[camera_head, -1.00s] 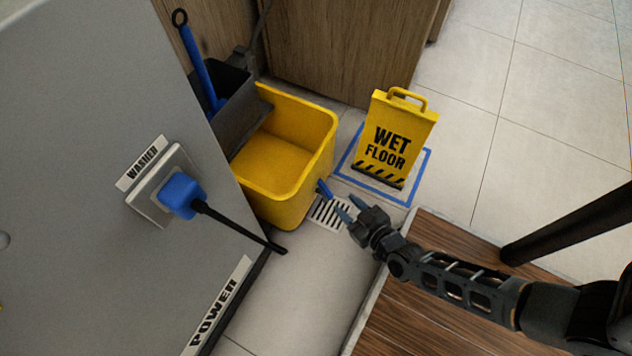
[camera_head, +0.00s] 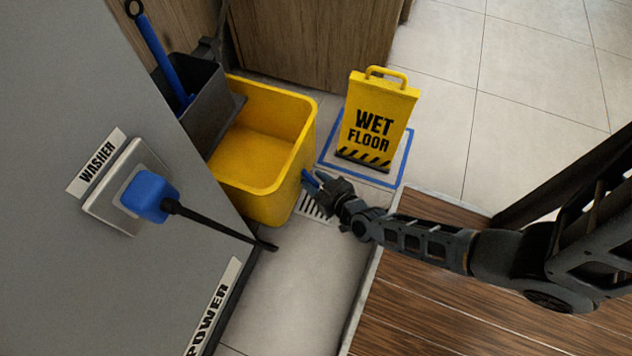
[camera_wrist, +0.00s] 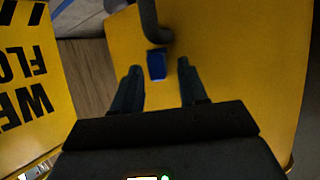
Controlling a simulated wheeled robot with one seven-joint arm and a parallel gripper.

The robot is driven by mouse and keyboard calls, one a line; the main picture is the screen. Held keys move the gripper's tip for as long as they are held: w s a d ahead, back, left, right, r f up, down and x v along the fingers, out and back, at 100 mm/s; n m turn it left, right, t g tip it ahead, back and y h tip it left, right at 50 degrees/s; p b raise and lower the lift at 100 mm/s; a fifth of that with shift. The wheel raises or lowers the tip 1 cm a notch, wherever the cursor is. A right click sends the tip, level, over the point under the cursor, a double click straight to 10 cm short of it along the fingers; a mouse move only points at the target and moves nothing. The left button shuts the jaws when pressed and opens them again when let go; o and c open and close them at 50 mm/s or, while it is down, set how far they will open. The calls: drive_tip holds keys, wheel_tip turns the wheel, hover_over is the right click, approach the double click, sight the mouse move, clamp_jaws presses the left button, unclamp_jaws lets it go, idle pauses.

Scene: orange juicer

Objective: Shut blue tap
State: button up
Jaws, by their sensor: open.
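The blue tap (camera_head: 310,179) is on the outer side of the yellow mop bucket (camera_head: 285,185), at its right end in the head view. In the wrist view the blue tap (camera_wrist: 156,64) shows just beyond and between my fingertips, below a dark curved bar. My gripper (camera_head: 318,184) is at the tap in the head view. In the wrist view my gripper (camera_wrist: 158,72) is open, with one finger on each side of the tap's line and a gap around it. I cannot tell whether either finger touches it.
A yellow wet floor sign (camera_head: 375,125) stands on a blue-outlined square close behind my gripper. A grey panel with a blue plug (camera_head: 148,195) and black cord is at the left. Wooden decking (camera_head: 440,300) lies under my arm.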

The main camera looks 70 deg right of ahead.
drive_tip(key=shift+c, duration=0.4)
clamp_jaws()
drive_tip(key=shift+r+m+h+p, duration=0.2)
drive_tip(key=shift+m+h+p, duration=0.25)
drive_tip(key=shift+p, duration=0.35)
drive_tip(key=shift+w+h+p, duration=0.1)
drive_tip(key=shift+h+p, duration=0.15)
drive_tip(key=shift+p, duration=0.1)
drive_tip(key=m+g+h+p, duration=0.2)
drive_tip(key=shift+w+a+m+p, duration=0.15)
drive_tip(key=shift+a+m+p, duration=0.1)
drive_tip(key=shift+p, duration=0.15)
drive_tip(key=shift+w+a+f+m+g+h+p, duration=0.1)
drive_tip(key=shift+m+g+h+p, duration=0.05)
drive_tip(key=shift+m+g+h, duration=0.35)
drive_tip(key=shift+w+a+f+m+g+h+p, duration=0.1)
drive_tip(key=shift+m+g+h+p, duration=0.05)
drive_tip(key=shift+m+g+h, duration=0.35)
drive_tip(key=shift+w+a+m+g+h+b, duration=0.15)
drive_tip(key=shift+m+g+h+b, duration=0.3)
drive_tip(key=shift+m+g, duration=0.6)
